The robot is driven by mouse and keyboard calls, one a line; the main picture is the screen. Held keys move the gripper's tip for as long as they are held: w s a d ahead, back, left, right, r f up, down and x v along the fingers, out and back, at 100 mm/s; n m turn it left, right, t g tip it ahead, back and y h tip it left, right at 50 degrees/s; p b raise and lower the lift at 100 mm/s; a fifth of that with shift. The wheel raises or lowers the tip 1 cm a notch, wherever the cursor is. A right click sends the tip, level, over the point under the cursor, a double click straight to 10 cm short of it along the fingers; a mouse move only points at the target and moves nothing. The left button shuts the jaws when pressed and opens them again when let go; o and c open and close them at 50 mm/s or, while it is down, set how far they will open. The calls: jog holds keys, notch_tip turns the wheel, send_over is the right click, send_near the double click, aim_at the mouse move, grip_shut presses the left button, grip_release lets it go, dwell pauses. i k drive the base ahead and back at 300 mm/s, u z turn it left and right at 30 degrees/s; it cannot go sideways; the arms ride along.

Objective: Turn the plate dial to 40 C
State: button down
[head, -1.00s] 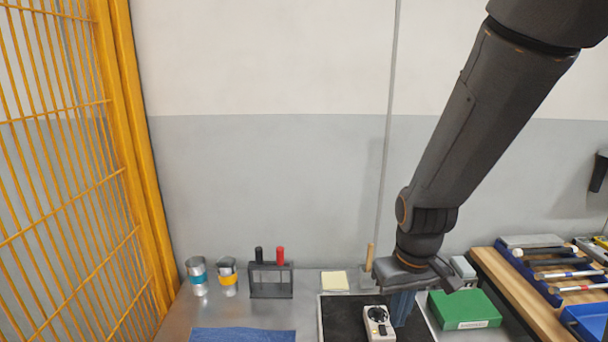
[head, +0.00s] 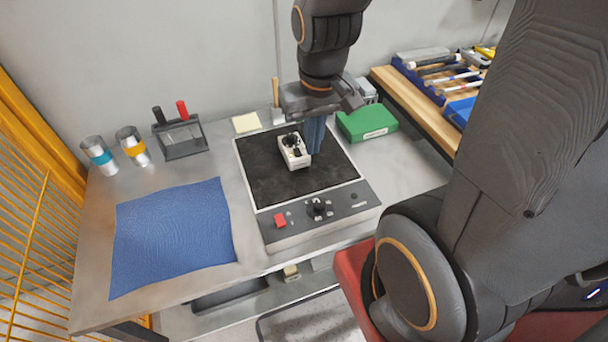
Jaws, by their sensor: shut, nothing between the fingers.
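The hot plate (head: 260,185) stands on the metal bench, with a black top and a grey front panel. Its black dial (head: 319,207) sits on that panel, right of a red switch (head: 280,220); the dial's marks are too small to read. A small white device (head: 294,158) with a round black face lies on the plate top. My gripper (head: 316,150) points down over the plate top, just right of the device and behind the dial. It is shut and empty. I cannot tell whether it touches the device.
A blue cloth (head: 172,235) covers the bench at left. A green box (head: 367,123) is right of the plate. A wooden tool bench (head: 415,103) stands at the right.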

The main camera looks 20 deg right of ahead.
aim_at(320, 206)
jog(key=u, duration=1.3)
jog(key=k, duration=0.9)
jog(key=z, duration=0.7)
